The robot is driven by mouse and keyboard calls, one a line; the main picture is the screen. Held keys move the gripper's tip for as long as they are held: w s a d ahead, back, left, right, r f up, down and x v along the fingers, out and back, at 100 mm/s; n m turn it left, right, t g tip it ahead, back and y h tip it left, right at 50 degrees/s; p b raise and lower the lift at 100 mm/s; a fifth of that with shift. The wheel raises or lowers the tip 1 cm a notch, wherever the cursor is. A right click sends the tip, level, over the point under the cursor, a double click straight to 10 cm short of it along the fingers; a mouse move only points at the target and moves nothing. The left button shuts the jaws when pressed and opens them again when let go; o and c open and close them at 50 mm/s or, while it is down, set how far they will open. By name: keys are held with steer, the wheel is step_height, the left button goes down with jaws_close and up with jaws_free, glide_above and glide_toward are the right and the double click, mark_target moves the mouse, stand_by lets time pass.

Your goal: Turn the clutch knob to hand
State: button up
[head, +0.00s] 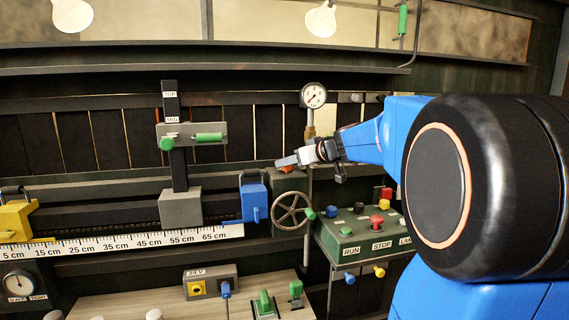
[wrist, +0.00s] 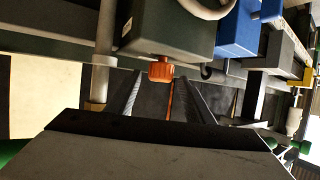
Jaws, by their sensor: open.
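An orange knob (wrist: 160,69) sticks out of a grey housing in the wrist view; I take it for the clutch knob, though no readable label confirms this. In the head view an orange bit (head: 287,169) shows just below my gripper (head: 284,162), mostly hidden by it. In the wrist view my gripper (wrist: 161,82) is open, its two dark fingers pointing toward the knob, one on each side of its line. The knob appears at or just beyond the fingertips; contact cannot be told. The knob's setting cannot be read.
A spoked handwheel (head: 292,211) is below my gripper, with a blue block (head: 254,203) to its left. A pressure gauge (head: 314,95) on a brass stem stands just above. A green control box (head: 350,240) with several buttons sits at lower right.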

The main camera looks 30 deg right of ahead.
steer(key=shift+x, duration=1.1)
steer(key=c, duration=1.1)
steer(key=shift+o, duration=0.2)
steer(key=shift+m+h, duration=0.3)
steer(key=shift+h, duration=0.1)
steer(key=shift+a+f+m+h, duration=0.1)
steer(key=shift+m+h, duration=0.7)
steer(key=shift+h, duration=0.1)
steer(key=shift+f+m+h, duration=0.25)
steer(key=shift+m+h, duration=0.65)
steer(key=shift+h, duration=0.1)
steer(key=shift+r+m+h, duration=0.25)
steer(key=shift+m+h, duration=0.05)
steer(key=shift+h, duration=0.1)
steer(key=shift+r, duration=0.1)
